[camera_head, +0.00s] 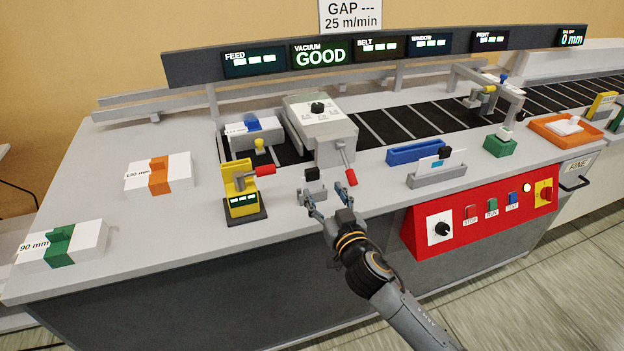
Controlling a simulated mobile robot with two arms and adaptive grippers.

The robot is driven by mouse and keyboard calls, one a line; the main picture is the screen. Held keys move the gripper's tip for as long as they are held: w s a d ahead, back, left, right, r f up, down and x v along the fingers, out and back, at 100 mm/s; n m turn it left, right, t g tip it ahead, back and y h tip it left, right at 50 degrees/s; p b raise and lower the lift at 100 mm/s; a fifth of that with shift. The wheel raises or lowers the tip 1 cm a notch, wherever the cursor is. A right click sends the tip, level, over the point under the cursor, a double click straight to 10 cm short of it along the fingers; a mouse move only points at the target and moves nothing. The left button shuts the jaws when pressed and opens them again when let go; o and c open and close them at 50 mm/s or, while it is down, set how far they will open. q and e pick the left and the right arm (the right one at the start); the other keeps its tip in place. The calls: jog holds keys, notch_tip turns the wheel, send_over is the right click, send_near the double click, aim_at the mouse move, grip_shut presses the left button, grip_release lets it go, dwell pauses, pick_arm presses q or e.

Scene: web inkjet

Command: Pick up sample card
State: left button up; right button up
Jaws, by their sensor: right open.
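A white card (427,164) with a blue mark stands upright in a grey slotted holder (437,180) on the machine's front deck. A small black block (445,152) is at its upper right. I take this for the sample card, but no label on it can be read. My right gripper (328,201) is open and appears empty, left of the holder and apart from the card. Its fingers are close to a small grey block with a black top (313,185) and below a red-tipped lever (350,176). Contact with either cannot be told. My left gripper is not in view.
A blue tray (416,152) lies behind the holder and a green block (499,146) right of it. A red control panel (480,214) is in front. A yellow gauge (241,190) stands left of my gripper.

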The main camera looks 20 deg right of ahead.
aim_at(313, 175)
jog(key=w, duration=0.3)
jog(key=shift+w+a, duration=0.1)
jog(key=shift+w+a+r+p, duration=0.1)
jog(key=shift+w+p, duration=0.2)
jog(key=shift+w, duration=1.05)
jog(key=shift+w+a+p, duration=0.1)
jog(key=shift+w+p, duration=0.2)
jog(key=shift+w, duration=1.05)
jog(key=shift+s, duration=0.1)
jog(key=c, duration=0.7)
